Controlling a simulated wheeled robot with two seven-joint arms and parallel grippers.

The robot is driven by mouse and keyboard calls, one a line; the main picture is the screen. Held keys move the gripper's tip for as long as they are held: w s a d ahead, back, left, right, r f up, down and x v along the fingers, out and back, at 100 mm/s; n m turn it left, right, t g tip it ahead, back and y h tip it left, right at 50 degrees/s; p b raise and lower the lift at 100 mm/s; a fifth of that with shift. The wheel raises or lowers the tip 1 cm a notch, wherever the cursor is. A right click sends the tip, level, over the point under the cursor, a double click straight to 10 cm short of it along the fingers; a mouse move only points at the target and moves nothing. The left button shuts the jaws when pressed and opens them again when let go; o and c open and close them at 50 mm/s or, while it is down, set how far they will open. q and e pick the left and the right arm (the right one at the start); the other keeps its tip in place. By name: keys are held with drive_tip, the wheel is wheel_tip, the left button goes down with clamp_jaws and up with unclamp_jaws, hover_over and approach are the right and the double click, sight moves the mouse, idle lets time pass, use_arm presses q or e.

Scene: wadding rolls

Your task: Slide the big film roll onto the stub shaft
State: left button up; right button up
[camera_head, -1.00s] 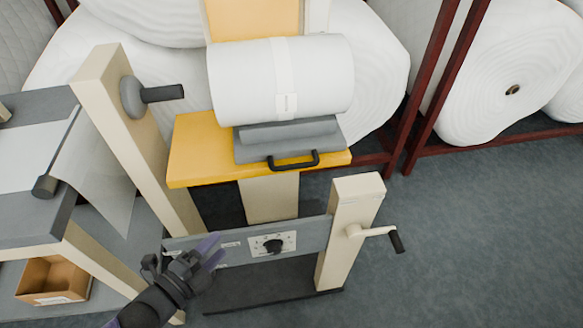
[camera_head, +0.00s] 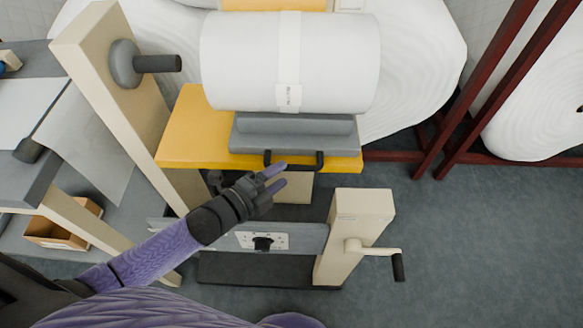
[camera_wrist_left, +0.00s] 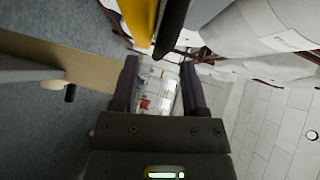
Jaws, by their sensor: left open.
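The big white film roll (camera_head: 240,65), with a paper band around its middle, lies on a grey cradle (camera_head: 250,142) on a yellow platform (camera_head: 190,140). The dark stub shaft (camera_head: 158,64) sticks out to the right from a round flange on a cream post (camera_head: 120,90); it is bare and apart from the roll's left end. My left gripper (camera_head: 280,176) is open and empty, just below the cradle's black handle (camera_head: 318,160). In the left wrist view my left gripper (camera_wrist_left: 160,85) has its fingers apart, with a dark bar ahead. My right gripper is out of view.
A cream post with a crank (camera_head: 375,248) stands right of a grey crossbar with a black knob (camera_head: 263,243). A grey table (camera_head: 40,185) is at the left. Large wadding rolls (camera_head: 530,110) and dark red racks stand behind. The floor at right is clear.

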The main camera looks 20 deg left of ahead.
sight(288, 170)
use_arm(q)
drive_tip(key=x, duration=0.3)
drive_tip(key=shift+d, duration=0.1)
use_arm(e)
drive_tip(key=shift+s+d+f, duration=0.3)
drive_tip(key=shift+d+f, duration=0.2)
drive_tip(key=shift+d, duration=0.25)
use_arm(q)
clamp_jaws()
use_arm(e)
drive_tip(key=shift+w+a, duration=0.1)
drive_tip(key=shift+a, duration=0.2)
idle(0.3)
